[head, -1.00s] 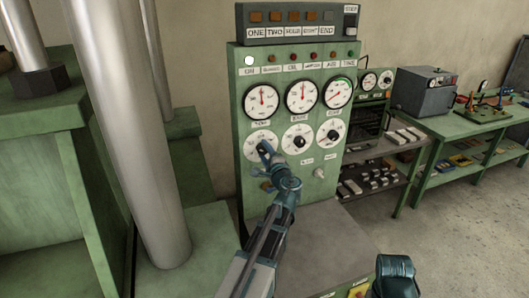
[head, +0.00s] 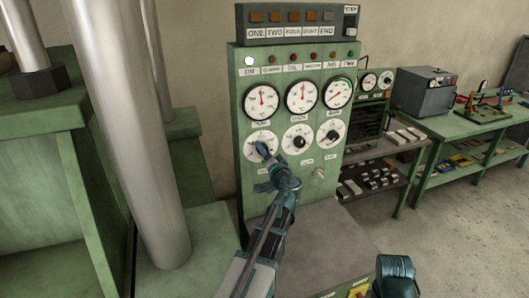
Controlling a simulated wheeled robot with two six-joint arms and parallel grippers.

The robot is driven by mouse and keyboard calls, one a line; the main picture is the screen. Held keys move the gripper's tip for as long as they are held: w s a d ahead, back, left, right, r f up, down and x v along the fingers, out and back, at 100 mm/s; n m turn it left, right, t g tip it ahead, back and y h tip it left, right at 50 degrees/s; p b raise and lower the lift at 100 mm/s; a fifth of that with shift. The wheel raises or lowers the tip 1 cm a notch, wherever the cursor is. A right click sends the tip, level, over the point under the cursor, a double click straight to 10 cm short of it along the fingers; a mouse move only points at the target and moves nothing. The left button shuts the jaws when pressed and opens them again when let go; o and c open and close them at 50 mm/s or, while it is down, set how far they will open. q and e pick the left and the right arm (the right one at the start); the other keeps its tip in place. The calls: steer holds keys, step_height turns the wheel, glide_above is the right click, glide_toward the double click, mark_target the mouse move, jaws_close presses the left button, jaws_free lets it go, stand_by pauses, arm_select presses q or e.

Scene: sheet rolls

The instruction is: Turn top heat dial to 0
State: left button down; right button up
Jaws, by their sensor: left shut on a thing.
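A green control panel (head: 285,185) stands upright ahead, with three white dials in its lower row. My left gripper (head: 264,151) is at the left white dial (head: 256,139), shut on its knob. The gripper covers the knob and the lower part of that dial, so its setting cannot be read. The middle white dial (head: 298,139) and the right white dial (head: 332,131) have dark knobs and are untouched. The labels above the dials are too small to read surely.
Three gauges with red needles, such as the middle gauge (head: 301,97), sit above the dials. A small knob (head: 318,173) is lower right. A grey ledge (head: 325,245) lies below the panel. A thick metal column (head: 145,140) stands left.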

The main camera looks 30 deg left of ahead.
arm_select(q)
steer(key=shift+n, duration=0.6)
steer(key=shift+s+f+n, duration=0.1)
steer(key=shift+n, duration=0.2)
steer(key=shift+c, duration=1.4)
jaws_free()
steer(key=v, duration=1.3)
steer(key=shift+s+d, duration=0.25)
steer(key=shift+d, duration=0.05)
